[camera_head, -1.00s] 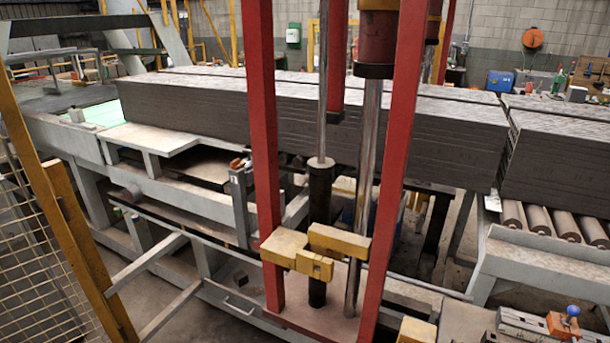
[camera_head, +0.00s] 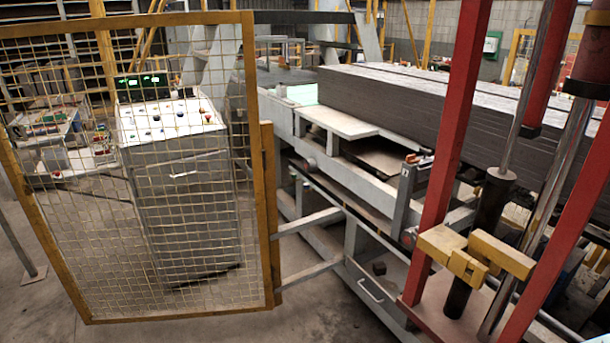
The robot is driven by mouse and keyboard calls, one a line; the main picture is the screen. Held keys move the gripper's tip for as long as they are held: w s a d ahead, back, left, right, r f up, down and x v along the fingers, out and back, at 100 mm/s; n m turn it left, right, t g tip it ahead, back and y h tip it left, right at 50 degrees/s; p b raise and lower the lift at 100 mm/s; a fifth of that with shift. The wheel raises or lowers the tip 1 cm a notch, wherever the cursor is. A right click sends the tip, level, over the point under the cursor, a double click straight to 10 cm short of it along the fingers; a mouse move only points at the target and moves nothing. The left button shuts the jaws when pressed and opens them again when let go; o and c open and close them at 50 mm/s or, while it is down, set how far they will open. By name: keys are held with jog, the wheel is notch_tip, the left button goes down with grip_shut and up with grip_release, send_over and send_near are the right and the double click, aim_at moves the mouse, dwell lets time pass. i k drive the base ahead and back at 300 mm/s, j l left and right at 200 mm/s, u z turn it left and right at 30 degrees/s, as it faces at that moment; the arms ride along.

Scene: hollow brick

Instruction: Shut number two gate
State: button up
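A yellow-framed wire mesh gate (camera_head: 140,170) fills the left side of the view. Its right side stands beside a yellow post (camera_head: 270,205), which two grey bars join to the grey machine frame. I cannot see a number on the gate, nor tell whether it is latched. My gripper is not in view.
A white control cabinet (camera_head: 180,185) with buttons and green displays stands behind the mesh. The machine (camera_head: 350,165) carries a long stack of grey boards (camera_head: 420,105). Red uprights (camera_head: 450,130) with yellow blocks (camera_head: 470,252) stand at the right. Bare concrete floor shows at lower left.

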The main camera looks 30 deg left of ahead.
aim_at(21, 184)
jog(key=j+u, duration=0.1)
jog(key=u, duration=1.1)
jog(key=i+j+u, duration=0.1)
jog(key=j+u, duration=0.15)
jog(key=j, duration=0.15)
jog(key=i+j+u, duration=0.25)
jog(key=j+u, duration=0.2)
jog(key=j, duration=0.25)
jog(key=i+j+u, duration=0.5)
jog(key=u, duration=0.15)
jog(key=i+j+u, duration=0.3)
jog(key=u, duration=0.15)
jog(key=i+j+u, duration=0.1)
jog(key=i+u, duration=0.2)
jog(key=i, duration=0.2)
jog(key=i+u, duration=0.25)
jog(key=i, duration=0.3)
jog(key=i+j, duration=0.1)
jog(key=i, duration=2.25)
jog(key=i+z, duration=0.15)
jog(key=i, duration=0.4)
jog(key=i+j+z, duration=0.15)
jog(key=i, duration=0.45)
